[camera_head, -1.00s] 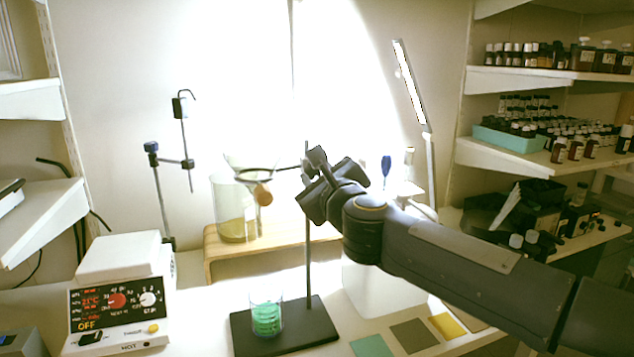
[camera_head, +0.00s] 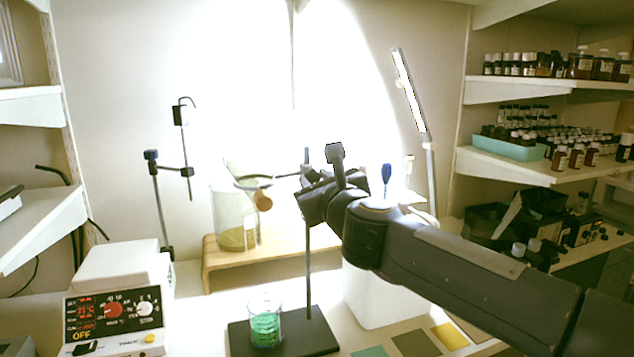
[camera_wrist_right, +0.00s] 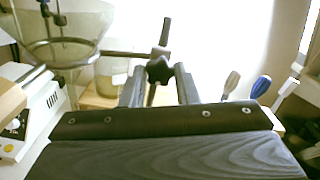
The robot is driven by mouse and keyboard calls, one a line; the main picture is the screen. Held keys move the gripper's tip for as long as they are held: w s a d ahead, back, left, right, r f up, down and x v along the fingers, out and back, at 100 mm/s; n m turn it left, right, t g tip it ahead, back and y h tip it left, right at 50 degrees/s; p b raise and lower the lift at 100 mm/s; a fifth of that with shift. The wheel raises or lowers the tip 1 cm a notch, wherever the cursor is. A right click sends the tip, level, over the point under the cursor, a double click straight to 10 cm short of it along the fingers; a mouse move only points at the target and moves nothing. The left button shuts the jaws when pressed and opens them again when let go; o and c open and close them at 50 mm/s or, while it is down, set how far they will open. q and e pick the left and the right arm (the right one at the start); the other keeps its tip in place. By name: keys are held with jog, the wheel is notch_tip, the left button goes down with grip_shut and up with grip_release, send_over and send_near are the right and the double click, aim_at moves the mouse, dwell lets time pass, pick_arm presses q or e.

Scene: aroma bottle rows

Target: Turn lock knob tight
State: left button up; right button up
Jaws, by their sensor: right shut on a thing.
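The lock knob (camera_wrist_right: 159,70) is a dark lobed knob on the clamp that joins the ring's arm to the upright rod (camera_head: 309,270). In the right wrist view it sits between the fingertips of my right gripper (camera_wrist_right: 160,84), which is shut on it. In the head view my right gripper (camera_head: 308,194) is at the rod's upper part and hides the knob. The rod stands upright on a dark base plate (camera_head: 318,335). My left gripper is not in view.
A beaker with green contents (camera_head: 265,325) stands on the base plate. Bottle shelves (camera_head: 515,165) are at right.

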jog(key=o, duration=1)
jog(key=shift+c, duration=0.2)
jog(key=v, duration=0.8)
